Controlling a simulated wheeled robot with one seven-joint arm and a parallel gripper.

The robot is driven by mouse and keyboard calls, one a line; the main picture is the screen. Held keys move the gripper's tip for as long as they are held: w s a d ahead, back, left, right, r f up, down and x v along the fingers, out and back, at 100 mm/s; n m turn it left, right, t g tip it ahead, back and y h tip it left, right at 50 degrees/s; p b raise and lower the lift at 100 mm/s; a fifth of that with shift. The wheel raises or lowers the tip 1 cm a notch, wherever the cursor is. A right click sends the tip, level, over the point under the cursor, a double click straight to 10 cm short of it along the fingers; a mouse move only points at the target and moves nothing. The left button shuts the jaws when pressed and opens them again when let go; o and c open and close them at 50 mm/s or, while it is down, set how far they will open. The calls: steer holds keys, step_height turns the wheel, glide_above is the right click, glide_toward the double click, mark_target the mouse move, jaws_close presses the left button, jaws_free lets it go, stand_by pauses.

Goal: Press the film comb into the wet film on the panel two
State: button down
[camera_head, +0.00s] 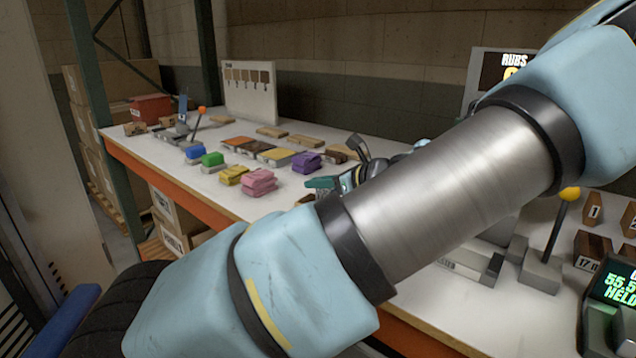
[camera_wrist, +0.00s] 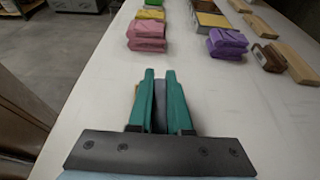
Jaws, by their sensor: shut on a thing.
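My gripper (camera_wrist: 160,75) has teal fingers and is shut on a narrow grey-blue thing (camera_wrist: 160,108) between them, over the white table. I cannot tell for certain that this is the film comb. In the head view my gripper (camera_head: 322,183) is partly hidden by my arm, near the table's front edge. Flat coloured panels lie further back, an orange one (camera_head: 238,142) and a yellow one (camera_head: 276,155). I cannot read which is panel two, nor see a wet film clearly. A yellow-brown panel also shows in the wrist view (camera_wrist: 212,20).
Pink blocks (camera_wrist: 147,36) and purple blocks (camera_wrist: 228,43) stand beyond my gripper. Wooden strips (camera_wrist: 290,62) lie to the right. A lever with a yellow ball (camera_head: 569,194) and a screen reading "HELD" (camera_head: 620,288) stand at right. White tabletop (camera_wrist: 190,68) is bare between blocks.

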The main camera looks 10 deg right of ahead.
steer(key=shift+f, duration=0.1)
step_height(320, 180, up, 7)
steer(key=p, duration=0.8)
stand_by(0.4)
